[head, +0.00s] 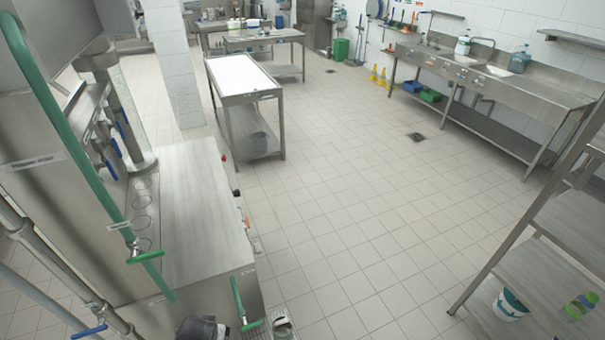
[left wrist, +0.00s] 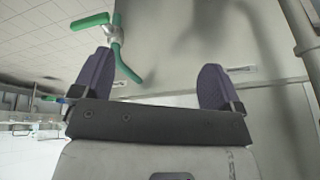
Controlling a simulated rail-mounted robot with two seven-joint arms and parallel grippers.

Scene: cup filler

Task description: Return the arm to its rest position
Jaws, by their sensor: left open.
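My left gripper (left wrist: 157,70) shows in the left wrist view with its two purple fingers spread wide apart. Nothing is held between them. The fingers point at a flat steel panel (left wrist: 185,45). A green lever handle on a metal pipe fitting (left wrist: 120,45) is close beside the left-hand finger in that picture; I cannot tell whether they touch. In the head view neither gripper can be made out clearly. My right gripper does not show.
The steel filling machine (head: 195,190) with green pipes and handles (head: 238,300) fills the left side. A steel table (head: 240,75) stands behind it. Sinks (head: 490,75) line the right wall. A shelf rack (head: 545,270) stands front right. The tiled floor (head: 350,190) between is clear.

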